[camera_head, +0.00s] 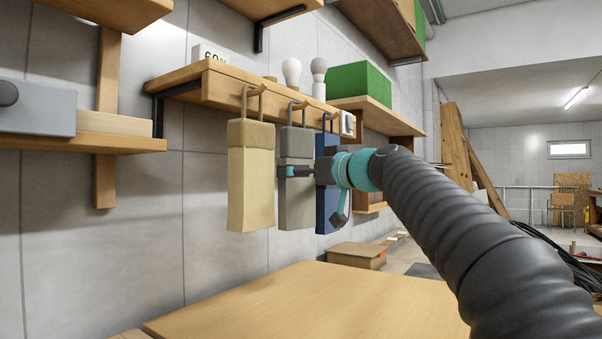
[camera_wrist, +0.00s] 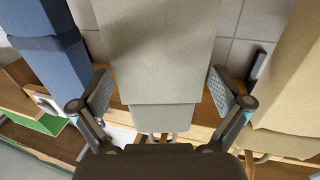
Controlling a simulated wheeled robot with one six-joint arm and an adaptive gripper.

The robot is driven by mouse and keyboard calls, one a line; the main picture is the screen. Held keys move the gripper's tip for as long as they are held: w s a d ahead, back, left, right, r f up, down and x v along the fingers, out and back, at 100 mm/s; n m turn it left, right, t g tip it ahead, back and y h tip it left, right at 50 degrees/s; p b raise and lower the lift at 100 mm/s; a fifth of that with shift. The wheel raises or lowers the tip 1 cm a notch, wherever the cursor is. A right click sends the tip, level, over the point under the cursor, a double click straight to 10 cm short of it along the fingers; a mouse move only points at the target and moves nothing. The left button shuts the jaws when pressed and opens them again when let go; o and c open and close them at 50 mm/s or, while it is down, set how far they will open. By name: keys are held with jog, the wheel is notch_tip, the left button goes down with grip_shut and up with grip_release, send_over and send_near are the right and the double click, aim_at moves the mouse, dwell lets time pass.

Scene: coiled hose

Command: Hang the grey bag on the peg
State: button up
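The grey bag (camera_head: 296,205) hangs upright, in the middle between a beige bag and a blue bag. Its handle loop (camera_head: 290,113) appears to go around the middle wooden peg (camera_head: 302,104) on the shelf edge; the exact contact is too small to tell. My gripper (camera_head: 290,171) is at the bag's upper part, with a finger across it in the head view. In the wrist view the grey bag (camera_wrist: 160,50) lies between my gripper's spread fingers (camera_wrist: 162,92). The pads stand at either side, seemingly with small gaps.
The beige bag (camera_head: 250,180) hangs close on the left and the blue bag (camera_head: 326,205) close on the right, partly behind my gripper. The wooden shelf (camera_head: 225,88) is above. A wooden table (camera_head: 290,305) below is clear.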

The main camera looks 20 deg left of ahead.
jog(key=v, duration=1.2)
